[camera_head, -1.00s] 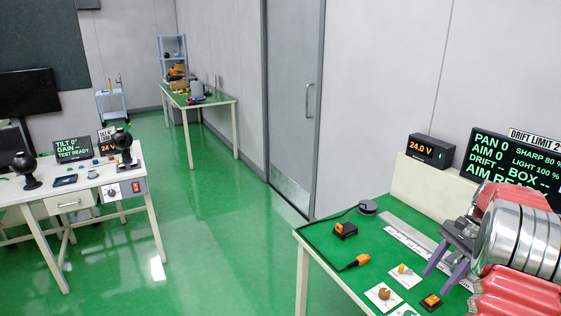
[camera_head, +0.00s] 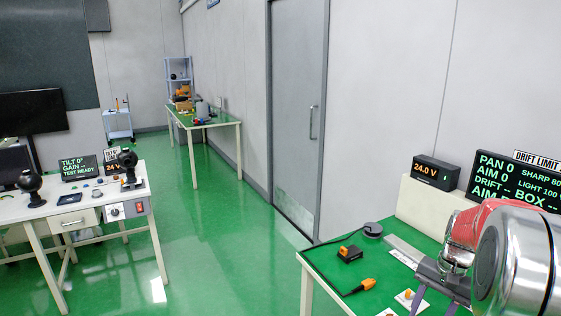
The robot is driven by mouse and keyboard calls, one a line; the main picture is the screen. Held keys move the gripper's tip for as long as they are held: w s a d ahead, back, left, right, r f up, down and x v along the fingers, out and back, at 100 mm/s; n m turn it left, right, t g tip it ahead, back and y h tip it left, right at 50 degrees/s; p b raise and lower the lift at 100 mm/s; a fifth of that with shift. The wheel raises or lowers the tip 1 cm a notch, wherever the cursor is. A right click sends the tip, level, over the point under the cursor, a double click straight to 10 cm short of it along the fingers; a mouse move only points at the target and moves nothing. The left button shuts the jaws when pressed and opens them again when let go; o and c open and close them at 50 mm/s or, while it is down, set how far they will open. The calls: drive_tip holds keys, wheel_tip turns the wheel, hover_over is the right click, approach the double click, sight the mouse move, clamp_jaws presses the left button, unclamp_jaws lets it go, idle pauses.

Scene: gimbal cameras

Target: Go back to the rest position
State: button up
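My gripper (camera_head: 436,302) is at the lower right, above the green-topped bench (camera_head: 330,262). Its two grey-purple fingers stand apart, and I see nothing between them. The fingertips run close to the bottom edge of the picture. My red and silver arm fills the lower right corner and hides part of the bench and the lower right of the display.
The bench holds an orange-and-black block (camera_head: 349,254), a cable with an orange plug (camera_head: 368,284), a dark puck (camera_head: 373,230) and a 24.0 V box (camera_head: 436,172). A display (camera_head: 515,180) stands behind. A white table (camera_head: 75,208) is left; green floor (camera_head: 215,230) lies clear between.

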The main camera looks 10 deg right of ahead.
drive_tip(key=s+a+r+n+t, duration=0.2)
drive_tip(key=s+a+r+n, duration=0.1)
drive_tip(key=a, duration=0.6)
drive_tip(key=s+a+r+n+t+h, duration=0.1)
drive_tip(key=s+a+r+n, duration=0.3)
drive_tip(key=a, duration=0.6)
drive_tip(key=s+a+r+n+t, duration=0.2)
drive_tip(key=s+a+r, duration=0.3)
drive_tip(key=a, duration=0.4)
drive_tip(key=shift+s+a+r+n+t+h, duration=0.2)
drive_tip(key=shift+s+a+n+t+h, duration=0.2)
drive_tip(key=shift+n, duration=0.4)
drive_tip(key=shift+c, duration=0.3)
